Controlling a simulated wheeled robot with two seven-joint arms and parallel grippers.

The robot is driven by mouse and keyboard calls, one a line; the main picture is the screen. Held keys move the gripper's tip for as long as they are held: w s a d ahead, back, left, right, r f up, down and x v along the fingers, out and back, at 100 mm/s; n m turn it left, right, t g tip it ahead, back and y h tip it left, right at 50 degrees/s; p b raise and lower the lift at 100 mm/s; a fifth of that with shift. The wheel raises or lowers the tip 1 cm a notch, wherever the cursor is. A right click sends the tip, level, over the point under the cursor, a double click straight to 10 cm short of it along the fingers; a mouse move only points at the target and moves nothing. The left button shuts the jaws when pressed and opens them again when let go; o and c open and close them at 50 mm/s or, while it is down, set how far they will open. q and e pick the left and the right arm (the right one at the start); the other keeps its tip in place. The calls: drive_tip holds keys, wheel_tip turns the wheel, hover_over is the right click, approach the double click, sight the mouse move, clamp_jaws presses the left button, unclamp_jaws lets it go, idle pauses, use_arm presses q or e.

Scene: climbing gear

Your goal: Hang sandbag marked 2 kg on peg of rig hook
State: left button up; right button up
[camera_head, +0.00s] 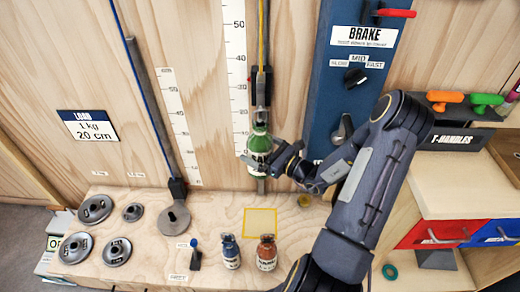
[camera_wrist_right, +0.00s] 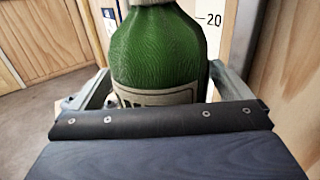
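A green sandbag (camera_head: 260,142) with a white label is up in front of the rig board; it also fills the middle of the right wrist view (camera_wrist_right: 158,58). Its mark is not readable. My right gripper (camera_head: 268,160) comes from the right, with one finger on each side of the bag, and appears shut on it. The rig hook (camera_head: 261,92) hangs on the yellow strap just above the bag's neck. Whether the neck is on the peg I cannot tell. A blue sandbag (camera_head: 230,252) and a red-brown sandbag (camera_head: 266,254) stand on the bench. My left gripper is out of view.
A yellow square outline (camera_head: 260,222) on the bench is empty. Several grey disc weights (camera_head: 96,209) lie at the left. The blue brake panel (camera_head: 352,90) stands right of the hook. T-handles (camera_head: 487,99) and red and blue bins (camera_head: 440,233) are at the right.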

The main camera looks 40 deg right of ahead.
drive_tip(key=shift+s+d+f, duration=0.1)
drive_tip(key=shift+f, duration=0.25)
drive_tip(key=v, duration=0.7)
drive_tip(key=shift+s+r, duration=0.25)
drive_tip(key=shift+s, duration=0.1)
